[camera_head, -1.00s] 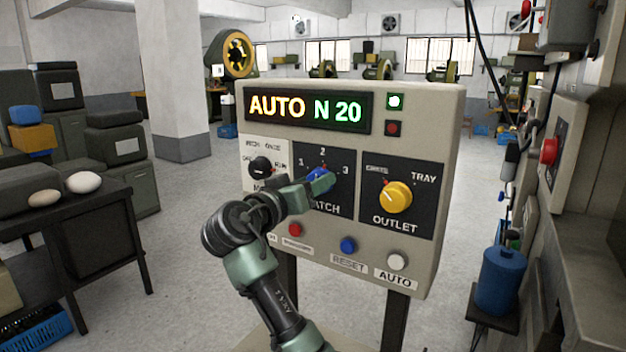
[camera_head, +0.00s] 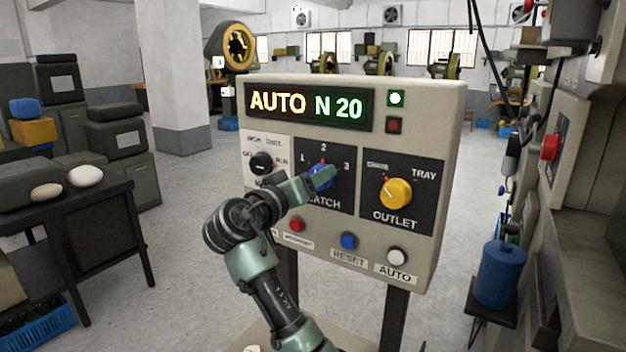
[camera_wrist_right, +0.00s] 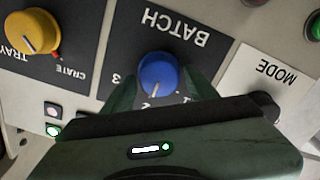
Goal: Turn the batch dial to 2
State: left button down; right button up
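The blue batch dial (camera_head: 319,183) is on a black plate in the middle of the control panel (camera_head: 452,130), marked 1, 2 and 3. In the right wrist view, upside down, the batch dial (camera_wrist_right: 158,74) has its white pointer line toward the 2. My right gripper (camera_head: 318,180) is in front of the dial and hides part of it. In the wrist view my right gripper (camera_wrist_right: 160,82) is open, one finger on each side of the dial, with gaps visible between fingers and dial. My left gripper is not in view.
The yellow outlet dial (camera_head: 396,193) is right of the batch dial, and the black mode dial (camera_head: 262,163) is left. Red (camera_head: 297,225), blue (camera_head: 348,240) and white (camera_head: 397,256) buttons are below. The display (camera_head: 308,106) reads AUTO N 20. A green lamp (camera_head: 397,98) is lit.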

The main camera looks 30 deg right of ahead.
jog(key=shift+o, duration=0.4)
jog(key=b+v, duration=0.2)
jog(key=v, duration=0.6)
jog(key=shift+f, duration=0.1)
